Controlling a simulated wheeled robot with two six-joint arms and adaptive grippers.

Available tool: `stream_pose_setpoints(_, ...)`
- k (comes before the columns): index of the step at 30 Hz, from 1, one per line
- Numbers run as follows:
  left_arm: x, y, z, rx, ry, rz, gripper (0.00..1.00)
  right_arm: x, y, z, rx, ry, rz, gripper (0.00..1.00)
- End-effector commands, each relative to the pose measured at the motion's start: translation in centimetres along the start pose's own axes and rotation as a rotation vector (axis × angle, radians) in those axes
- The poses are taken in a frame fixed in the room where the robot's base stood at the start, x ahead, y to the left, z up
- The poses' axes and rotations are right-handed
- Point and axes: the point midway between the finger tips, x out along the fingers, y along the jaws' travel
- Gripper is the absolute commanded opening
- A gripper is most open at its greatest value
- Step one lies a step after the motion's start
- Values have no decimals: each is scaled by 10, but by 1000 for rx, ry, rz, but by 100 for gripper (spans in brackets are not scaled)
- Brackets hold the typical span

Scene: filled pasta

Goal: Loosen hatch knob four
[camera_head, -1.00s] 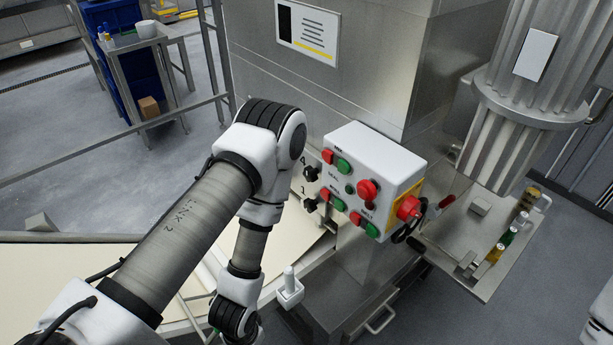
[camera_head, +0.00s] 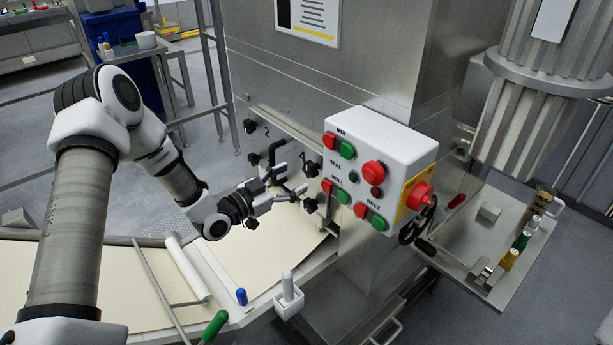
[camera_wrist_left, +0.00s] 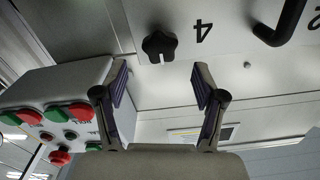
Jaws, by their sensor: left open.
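Hatch knob four (camera_head: 314,170) is a black lobed knob on the steel hatch plate, beside the printed 4. In the left wrist view the knob (camera_wrist_left: 160,46) faces me next to the 4, just beyond the fingertips and roughly centred between them. My left gripper (camera_head: 291,178) is open and empty in front of the plate, a little left of the knob; its spread fingers also show in the left wrist view (camera_wrist_left: 158,80). No contact shows. My right gripper is not in view.
A black bent handle (camera_head: 268,156) sits on the hatch. Other black knobs (camera_head: 250,126) are on the plate, one below (camera_head: 310,205). The button box (camera_head: 385,150) juts out at the right. A pale belt (camera_head: 80,280) runs below.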

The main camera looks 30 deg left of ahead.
Motion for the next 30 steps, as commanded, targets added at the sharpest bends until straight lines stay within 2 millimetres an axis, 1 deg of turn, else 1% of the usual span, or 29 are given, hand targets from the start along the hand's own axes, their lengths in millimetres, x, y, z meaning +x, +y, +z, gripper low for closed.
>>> stream_pose_setpoints(1,11,1,-1,5,-3,6,70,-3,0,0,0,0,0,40)
stream_pose_setpoints(3,25,2,-1,4,-3,6,70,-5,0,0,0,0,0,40)
stream_pose_setpoints(7,45,1,0,1,-4,3,70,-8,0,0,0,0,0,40)
stream_pose_setpoints(10,52,1,0,-1,-3,2,70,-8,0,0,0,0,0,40)
stream_pose_setpoints(17,53,1,1,-3,-4,1,70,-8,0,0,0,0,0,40)
stream_pose_setpoints(18,53,1,1,-3,-4,1,56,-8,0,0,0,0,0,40)
stream_pose_setpoints(20,53,1,1,-3,-4,1,35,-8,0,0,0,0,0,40)
stream_pose_setpoints(21,53,1,1,-3,-4,1,20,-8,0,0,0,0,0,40)
stream_pose_setpoints(22,53,1,1,-3,-4,1,10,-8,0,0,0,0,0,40)
stream_pose_setpoints(30,53,1,1,-10,-4,0,11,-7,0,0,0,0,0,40)
